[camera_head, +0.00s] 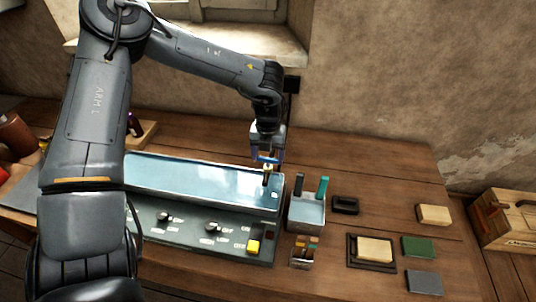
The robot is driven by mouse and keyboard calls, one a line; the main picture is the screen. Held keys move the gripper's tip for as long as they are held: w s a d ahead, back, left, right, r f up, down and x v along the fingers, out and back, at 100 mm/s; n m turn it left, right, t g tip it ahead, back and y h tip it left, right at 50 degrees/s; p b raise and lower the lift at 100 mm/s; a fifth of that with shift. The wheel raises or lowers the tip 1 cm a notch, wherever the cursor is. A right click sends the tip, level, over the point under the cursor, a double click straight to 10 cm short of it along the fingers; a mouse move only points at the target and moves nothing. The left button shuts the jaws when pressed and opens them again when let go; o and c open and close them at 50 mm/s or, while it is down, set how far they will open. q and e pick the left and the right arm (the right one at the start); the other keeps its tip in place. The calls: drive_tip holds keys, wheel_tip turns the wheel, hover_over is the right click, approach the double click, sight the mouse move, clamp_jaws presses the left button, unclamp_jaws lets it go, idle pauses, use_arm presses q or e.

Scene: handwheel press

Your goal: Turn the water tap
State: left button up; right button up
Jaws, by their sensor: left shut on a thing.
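My left gripper (267,163) reaches down from above at the right end of a long metal trough (190,178). It is shut on a small part there, which I take to be the water tap (267,177). Only a little brass-coloured and dark metal shows below the fingers. The gripper hides most of the tap, so I cannot tell how far it is turned. No running water can be made out in the trough. My right gripper is not in view.
A control panel with dark knobs (212,227) and a yellow button (254,246) fronts the trough. To the right stand a grey holder with upright handles (306,212), a small clear holder (304,259), a black-framed block (374,250) and several loose blocks. A wooden crate (505,220) is far right.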

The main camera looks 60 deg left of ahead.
sight(268, 158)
use_arm(q)
drive_tip(key=o, duration=1.1)
drive_tip(key=shift+c, duration=0.2)
drive_tip(key=shift+r, duration=0.1)
wheel_tip(268, 158, up, 11)
drive_tip(key=shift+f+p, duration=0.2)
drive_tip(key=shift+p, duration=0.25)
